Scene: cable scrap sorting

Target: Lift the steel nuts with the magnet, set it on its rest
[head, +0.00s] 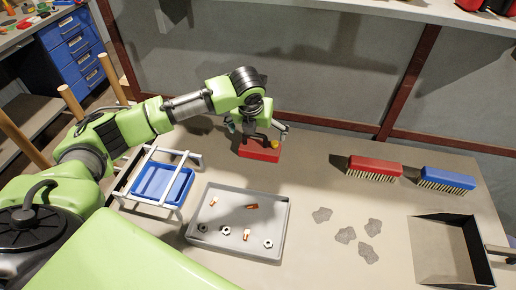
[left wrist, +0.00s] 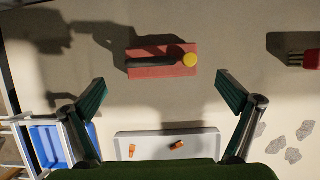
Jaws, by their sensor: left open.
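The magnet is a red block (head: 258,152) with a dark handle and a yellow knob, lying on the table. It also shows in the left wrist view (left wrist: 180,71), ahead of and between my spread fingers. My left gripper (head: 254,130) is open above the magnet and holds nothing; its fingers also show in the left wrist view (left wrist: 164,92). Steel nuts (head: 268,244) lie in a shallow grey tray (head: 286,222) with copper-coloured pieces (head: 251,207). A white frame (head: 186,158) holds a blue tray (head: 163,186) left of the grey tray. My right gripper is out of view.
A red brush (head: 374,167) and a blue brush (head: 447,179) lie at the back right. Several grey scraps (head: 345,235) lie right of the grey tray. A dustpan (head: 445,250) is at the right edge. The table between the magnet and red brush is clear.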

